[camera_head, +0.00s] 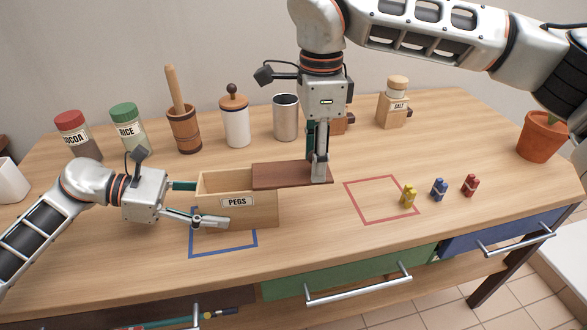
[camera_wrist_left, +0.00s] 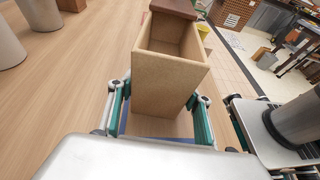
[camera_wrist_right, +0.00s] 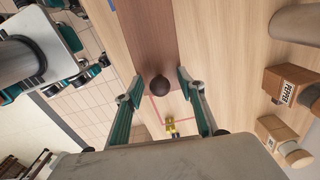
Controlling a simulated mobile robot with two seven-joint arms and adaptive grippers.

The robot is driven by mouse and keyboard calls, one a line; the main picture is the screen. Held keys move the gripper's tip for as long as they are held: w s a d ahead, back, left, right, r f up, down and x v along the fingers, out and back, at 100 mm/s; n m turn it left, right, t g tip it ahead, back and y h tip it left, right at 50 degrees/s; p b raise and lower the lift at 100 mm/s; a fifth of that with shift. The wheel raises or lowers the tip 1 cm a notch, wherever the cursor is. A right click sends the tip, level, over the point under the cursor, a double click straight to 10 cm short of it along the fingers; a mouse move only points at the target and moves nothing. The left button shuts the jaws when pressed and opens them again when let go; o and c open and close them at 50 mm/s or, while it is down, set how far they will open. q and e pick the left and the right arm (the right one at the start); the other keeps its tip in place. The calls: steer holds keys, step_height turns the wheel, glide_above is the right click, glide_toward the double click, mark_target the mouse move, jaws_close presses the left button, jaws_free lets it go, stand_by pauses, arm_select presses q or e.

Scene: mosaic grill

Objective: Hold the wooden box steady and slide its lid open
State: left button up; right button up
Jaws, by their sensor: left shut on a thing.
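The wooden box (camera_head: 237,218), labelled PEGS, stands upright within the blue outline on the table. Its red-brown lid (camera_head: 280,174) is slid right: the left part of the box is uncovered, and the lid's right end overhangs the box. The left wrist view shows the box (camera_wrist_left: 168,85) with its open inside, no contents seen. My left gripper (camera_head: 198,202) is shut on the box's left end, a finger on each long side. My right gripper (camera_head: 318,178) points down over the lid's right end. Its fingers are open on either side of the dark round knob (camera_wrist_right: 160,85), with gaps.
A red outline (camera_head: 365,209) lies right of the box, with yellow (camera_head: 408,195), blue (camera_head: 439,188) and red (camera_head: 470,185) pegs near its right side. Jars, a mortar (camera_head: 184,130) and a metal cup (camera_head: 286,118) stand behind. A potted plant (camera_head: 540,138) is far right.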

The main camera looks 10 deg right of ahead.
stand_by(0.3)
steer(key=shift+r, duration=3.5)
arm_select(q)
steer(key=o, duration=1.4)
